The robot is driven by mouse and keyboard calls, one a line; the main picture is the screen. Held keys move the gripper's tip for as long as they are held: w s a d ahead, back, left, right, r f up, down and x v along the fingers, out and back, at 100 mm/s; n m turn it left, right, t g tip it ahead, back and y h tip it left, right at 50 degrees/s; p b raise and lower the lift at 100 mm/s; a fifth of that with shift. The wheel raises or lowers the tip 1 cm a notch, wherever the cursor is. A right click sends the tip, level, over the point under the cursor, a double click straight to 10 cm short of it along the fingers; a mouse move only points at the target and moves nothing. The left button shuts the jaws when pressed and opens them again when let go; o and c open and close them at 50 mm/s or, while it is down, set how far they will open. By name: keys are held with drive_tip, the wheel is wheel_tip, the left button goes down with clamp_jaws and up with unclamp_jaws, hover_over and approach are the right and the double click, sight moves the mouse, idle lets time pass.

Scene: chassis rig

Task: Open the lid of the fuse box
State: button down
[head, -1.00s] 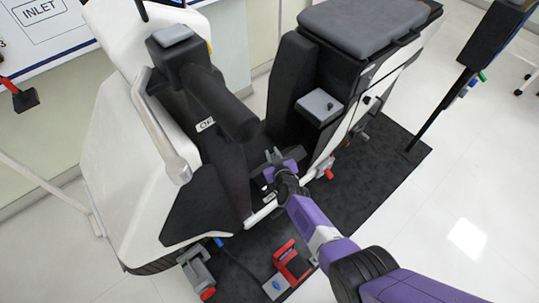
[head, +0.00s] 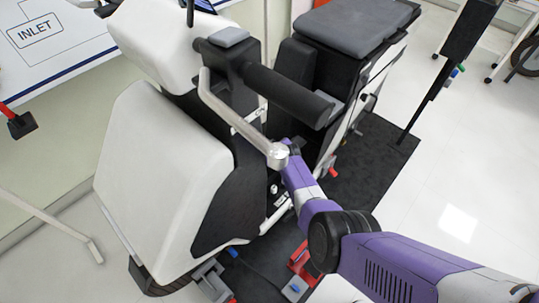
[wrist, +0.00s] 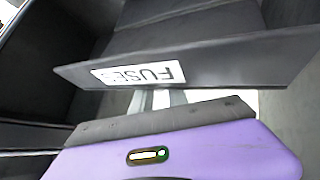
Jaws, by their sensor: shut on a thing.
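The fuse box lid (wrist: 215,62) shows in the wrist view as a dark grey panel with a white label reading FUSES. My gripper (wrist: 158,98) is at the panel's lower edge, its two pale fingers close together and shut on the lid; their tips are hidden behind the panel. Dark walls and a recess show behind and to the left of the panel. I cannot tell how far the lid stands open. In the head view, the gripper and fuse box are hidden behind the black handlebar grip and pale lever, with only my purple arm showing.
The black handlebar grip (head: 288,95) and the pale lever (head: 240,125) stand close over my arm. A white body panel (head: 155,175) is at left, a grey seat (head: 355,30) behind. A red part (head: 303,262) lies low on the dark mat. Open floor is at right.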

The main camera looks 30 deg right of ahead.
drive_tip(key=shift+w+a+f+g+b, duration=0.35)
drive_tip(key=shift+w+a+g+b, duration=0.25)
drive_tip(key=shift+b, duration=0.35)
drive_tip(key=shift+s, duration=0.1)
drive_tip(key=c, duration=1.3)
unclamp_jaws()
drive_tip(key=shift+c, duration=0.2)
drive_tip(key=shift+d, duration=0.1)
drive_tip(key=shift+r, duration=0.1)
drive_tip(key=shift+p+v, duration=2.1)
drive_tip(key=shift+v, duration=1.75)
